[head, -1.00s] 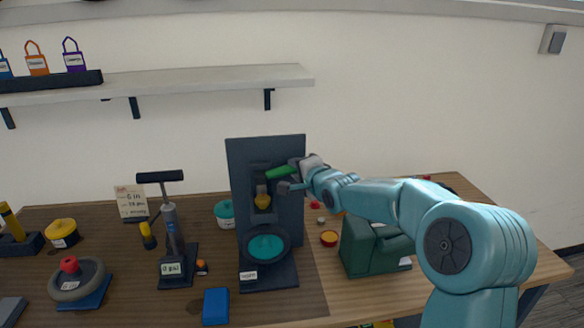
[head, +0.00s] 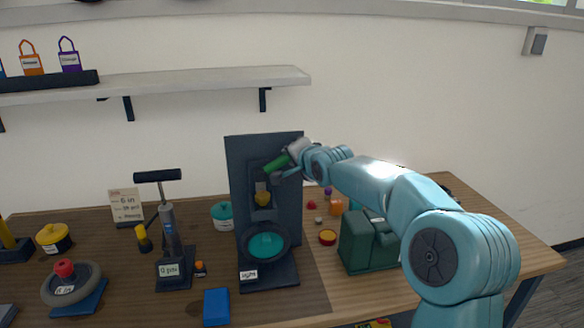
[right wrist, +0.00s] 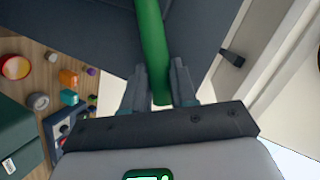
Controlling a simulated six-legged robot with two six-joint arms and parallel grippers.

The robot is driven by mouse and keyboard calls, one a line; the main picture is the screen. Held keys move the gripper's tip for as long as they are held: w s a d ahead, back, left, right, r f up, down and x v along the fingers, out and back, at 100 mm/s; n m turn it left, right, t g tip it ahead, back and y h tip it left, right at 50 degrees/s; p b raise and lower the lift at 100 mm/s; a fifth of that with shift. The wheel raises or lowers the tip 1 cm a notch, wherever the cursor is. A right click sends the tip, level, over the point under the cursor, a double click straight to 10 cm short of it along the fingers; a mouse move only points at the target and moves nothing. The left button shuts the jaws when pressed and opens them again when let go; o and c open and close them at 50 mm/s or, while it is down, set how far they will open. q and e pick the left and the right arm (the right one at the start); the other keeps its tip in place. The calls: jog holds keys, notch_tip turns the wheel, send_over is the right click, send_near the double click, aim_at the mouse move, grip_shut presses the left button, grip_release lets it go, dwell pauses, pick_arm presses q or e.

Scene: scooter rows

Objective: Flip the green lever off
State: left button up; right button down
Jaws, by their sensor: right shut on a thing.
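The green lever (head: 277,163) sits on a dark upright panel (head: 242,160) that stands on the table. It slants up to the right from the panel. My right gripper (head: 284,168) is at the lever's outer end, and in the right wrist view its two fingers (right wrist: 160,88) close on both sides of the green lever (right wrist: 152,40). A yellow part (head: 262,198) is below the lever on the panel, and a teal disc in a dark ring (head: 265,246) is lower down. The lever's pivot is not clear. My left gripper is not in view.
A hand pump (head: 170,235) and a teal-lidded pot (head: 222,214) stand left of the panel. A dark green case (head: 362,243) and small coloured items are to its right. A blue block (head: 216,306) lies in front. A wall shelf (head: 200,82) is above.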

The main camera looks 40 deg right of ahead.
jog(key=shift+r, duration=0.25)
jog(key=c, duration=0.9)
grip_release()
jog(key=shift+a, duration=0.1)
jog(key=shift+f, duration=0.1)
jog(key=b+v, duration=0.6)
jog(key=v, duration=1)
jog(key=shift+s+r, duration=0.1)
jog(key=shift+r, duration=0.15)
